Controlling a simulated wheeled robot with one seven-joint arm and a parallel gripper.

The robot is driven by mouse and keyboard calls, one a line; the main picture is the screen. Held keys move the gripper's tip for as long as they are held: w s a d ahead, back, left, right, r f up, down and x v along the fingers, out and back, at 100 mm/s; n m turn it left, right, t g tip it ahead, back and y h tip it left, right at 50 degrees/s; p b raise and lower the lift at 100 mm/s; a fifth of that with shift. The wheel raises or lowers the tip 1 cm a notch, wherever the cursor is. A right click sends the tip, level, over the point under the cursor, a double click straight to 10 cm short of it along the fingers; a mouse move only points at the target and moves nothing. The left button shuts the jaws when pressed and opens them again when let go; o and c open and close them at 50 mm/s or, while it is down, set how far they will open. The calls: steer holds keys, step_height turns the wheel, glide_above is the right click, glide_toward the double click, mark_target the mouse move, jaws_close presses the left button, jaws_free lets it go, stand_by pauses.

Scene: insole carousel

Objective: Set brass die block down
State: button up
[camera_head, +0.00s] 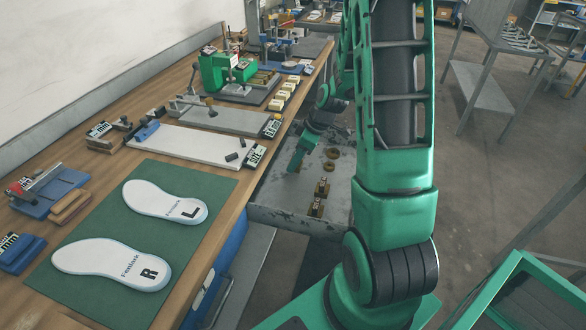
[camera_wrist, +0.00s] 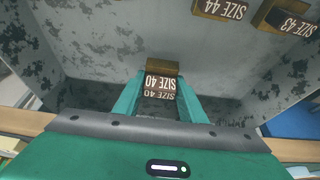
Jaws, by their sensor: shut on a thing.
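My gripper (camera_wrist: 160,92) is shut on a brass die block (camera_wrist: 162,69) with a dark label reading SIZE 40. The block sits between the two green fingers in the wrist view. Below it is a worn grey metal tray (camera_wrist: 120,38); I cannot tell whether the block touches it. In the head view my gripper (camera_head: 299,158) points down at the left side of the tray (camera_head: 275,195), and the held block cannot be made out there. Two other brass blocks, SIZE 44 (camera_wrist: 222,9) and SIZE 43 (camera_wrist: 287,18), rest on the tray.
The wooden workbench (camera_head: 226,205) runs along the left, with white insoles (camera_head: 112,262) on a green mat (camera_head: 60,292). The tray's near left part looks bare.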

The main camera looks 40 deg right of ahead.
steer(key=shift+f, duration=1.7)
steer(key=shift+f, duration=0.1)
steer(key=o, duration=1.4)
steer(key=v, duration=1.2)
steer(key=s+a+r+m+g+h, duration=0.1)
steer(key=s+a+r+m, duration=0.1)
steer(key=s, duration=0.6)
steer(key=s+a+r+m+g, duration=0.1)
steer(key=s+a+r+m, duration=0.1)
steer(key=s+r+m, duration=0.3)
steer(key=s+a+r+m+g+h, duration=0.1)
steer(key=s+a+r+m, duration=0.1)
steer(key=s+m, duration=0.5)
steer(key=shift+s+r+g+h, duration=0.1)
steer(key=shift+s+r, duration=0.15)
steer(key=shift+s, duration=0.6)
steer(key=shift+s+r+g+h, duration=0.1)
steer(key=shift+s+r, duration=0.2)
steer(key=shift+s, duration=0.55)
steer(key=shift+s+r+g+h, duration=0.1)
steer(key=shift+s+r, duration=0.15)
steer(key=shift+s, duration=0.6)
